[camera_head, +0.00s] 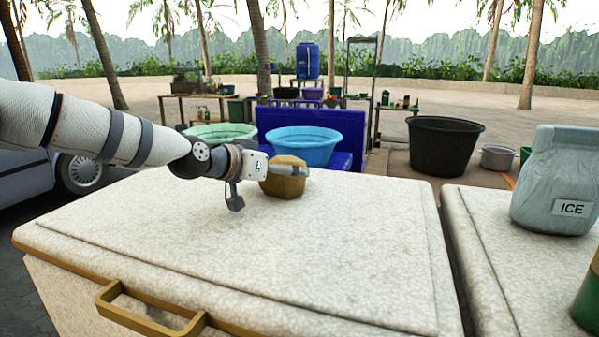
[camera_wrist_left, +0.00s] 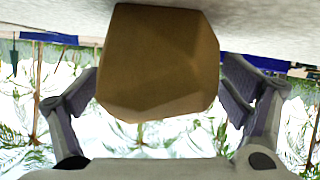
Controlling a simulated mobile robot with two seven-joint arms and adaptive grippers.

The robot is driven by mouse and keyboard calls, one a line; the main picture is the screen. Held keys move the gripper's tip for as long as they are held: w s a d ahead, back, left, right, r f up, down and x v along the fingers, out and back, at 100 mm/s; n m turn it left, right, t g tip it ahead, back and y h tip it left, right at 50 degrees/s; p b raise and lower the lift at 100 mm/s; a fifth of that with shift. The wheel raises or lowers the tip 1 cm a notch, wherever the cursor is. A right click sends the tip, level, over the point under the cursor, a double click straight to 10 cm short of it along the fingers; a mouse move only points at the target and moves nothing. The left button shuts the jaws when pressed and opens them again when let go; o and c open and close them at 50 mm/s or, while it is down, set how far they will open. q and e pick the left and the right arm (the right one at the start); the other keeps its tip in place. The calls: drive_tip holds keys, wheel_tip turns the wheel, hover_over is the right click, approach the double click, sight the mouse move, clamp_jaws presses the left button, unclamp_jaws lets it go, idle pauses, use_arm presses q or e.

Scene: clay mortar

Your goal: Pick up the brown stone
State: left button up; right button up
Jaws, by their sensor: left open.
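The brown stone (camera_head: 285,181) is a faceted lump resting on the pale speckled lid (camera_head: 330,260) of a chest, near its far edge. My left gripper (camera_head: 272,186) comes in from the left at the stone, with one finger in front of it and hiding part of it. In the left wrist view the stone (camera_wrist_left: 158,62) fills the space between the two open fingers (camera_wrist_left: 168,95), with a gap visible on the right side; contact on the left is hard to tell. My right gripper is not in view.
A second pale chest (camera_head: 490,260) stands at right with a grey ICE bag (camera_head: 558,185) on it. A brass-coloured handle (camera_head: 150,318) sits on the front edge. Behind are a blue basin (camera_head: 303,145), a green basin (camera_head: 218,133) and a black tub (camera_head: 443,147). The lid is otherwise clear.

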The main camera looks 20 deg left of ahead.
use_arm(q)
drive_tip(key=shift+w+d+f, duration=0.2)
drive_tip(key=shift+w+f, duration=0.2)
drive_tip(key=shift+f, duration=0.1)
drive_tip(key=shift+w+d+f, duration=0.2)
drive_tip(key=shift+w+f, duration=0.2)
drive_tip(key=shift+f, duration=0.05)
drive_tip(key=shift+s+d+r, duration=0.1)
drive_tip(key=shift+d+r, duration=0.05)
drive_tip(key=shift+r, duration=0.1)
drive_tip(key=shift+s+a+r, duration=0.2)
drive_tip(key=shift+s, duration=0.15)
drive_tip(key=shift+s+a, duration=0.15)
drive_tip(key=shift+s, duration=0.05)
drive_tip(key=c, duration=0.4)
drive_tip(key=shift+w, duration=0.15)
drive_tip(key=c, duration=1.4)
drive_tip(key=shift+r, duration=0.15)
drive_tip(key=shift+c, duration=1.2)
drive_tip(key=shift+r, duration=0.1)
